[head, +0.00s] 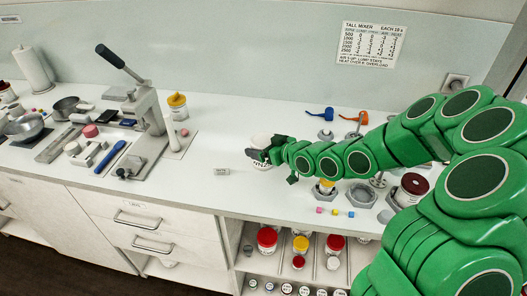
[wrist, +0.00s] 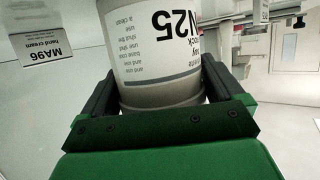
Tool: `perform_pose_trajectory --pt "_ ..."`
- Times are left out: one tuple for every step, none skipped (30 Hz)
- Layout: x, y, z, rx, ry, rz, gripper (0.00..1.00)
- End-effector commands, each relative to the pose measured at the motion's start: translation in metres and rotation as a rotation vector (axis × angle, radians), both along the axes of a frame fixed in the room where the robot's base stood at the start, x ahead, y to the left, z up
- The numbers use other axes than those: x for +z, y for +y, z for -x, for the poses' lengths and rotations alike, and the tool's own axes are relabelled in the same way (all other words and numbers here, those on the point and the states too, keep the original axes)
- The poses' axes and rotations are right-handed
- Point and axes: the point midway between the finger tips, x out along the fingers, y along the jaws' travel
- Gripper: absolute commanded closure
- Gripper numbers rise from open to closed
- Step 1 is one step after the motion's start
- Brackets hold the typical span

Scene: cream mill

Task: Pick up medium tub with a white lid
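The medium tub (head: 262,165) stands on the white counter near its middle, with its white lid (head: 260,139) just showing above my gripper. In the wrist view the tub (wrist: 160,60) fills the space between my fingers, its white label reading N25 upside down. My gripper (head: 268,155) reaches it from the right. In the wrist view, my gripper (wrist: 158,85) has one dark finger against each side of the tub, with no clear gap. The tub's far side is hidden.
Blue (head: 321,114) and orange (head: 354,117) tools sit behind my arm.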

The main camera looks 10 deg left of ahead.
Motion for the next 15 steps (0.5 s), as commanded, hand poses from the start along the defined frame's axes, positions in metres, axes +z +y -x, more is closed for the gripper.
perform_pose_trajectory --pt "-0.0001 -0.0001 0.0001 0.000 0.000 0.000 0.24" --pt "-0.0001 -0.0001 0.0001 0.000 0.000 0.000 0.29" --pt "0.0000 -0.0001 0.0001 0.000 0.000 0.000 0.35" --pt "0.0000 -0.0001 0.0001 0.000 0.000 0.000 0.40" --pt "0.0000 -0.0001 0.0001 0.000 0.000 0.000 0.44" --pt "0.0001 -0.0001 -0.0001 0.000 0.000 0.000 0.46" --pt "0.0001 -0.0001 -0.0001 0.000 0.000 0.000 0.46" --pt "0.0001 -0.0001 -0.0001 0.000 0.000 0.000 0.46" --pt "0.0001 -0.0001 -0.0001 0.000 0.000 0.000 0.46" --pt "0.0001 -0.0001 -0.0001 0.000 0.000 0.000 0.47" --pt "0.0000 -0.0001 0.0000 0.000 0.000 0.000 0.47" --pt "0.0004 -0.0001 0.0000 0.000 0.000 0.000 0.47" --pt "0.0009 -0.0001 0.0001 0.000 0.000 0.000 0.47" --pt "0.0016 -0.0001 -0.0001 0.000 0.000 0.000 0.47" --pt "0.0031 0.0000 -0.0001 0.000 -0.001 -0.001 0.47"
